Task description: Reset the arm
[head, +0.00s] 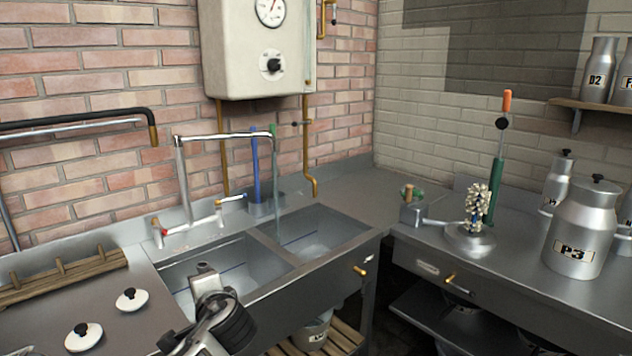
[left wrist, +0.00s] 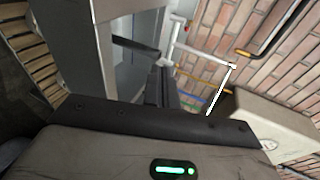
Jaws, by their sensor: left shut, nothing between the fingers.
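My left arm comes in at the bottom of the head view, with its left gripper (head: 207,272) over the front of the left sink basin (head: 205,262). The gripper is shut and empty. In the left wrist view the dark fingers (left wrist: 160,88) are together, with the sink and tap behind them. My right gripper is in neither view.
A tap (head: 182,185) with running water stands behind the double sink. A white boiler (head: 258,45) hangs on the brick wall. Two white lids (head: 132,299) lie on the left counter. A churn marked P3 (head: 580,230) stands on the right counter.

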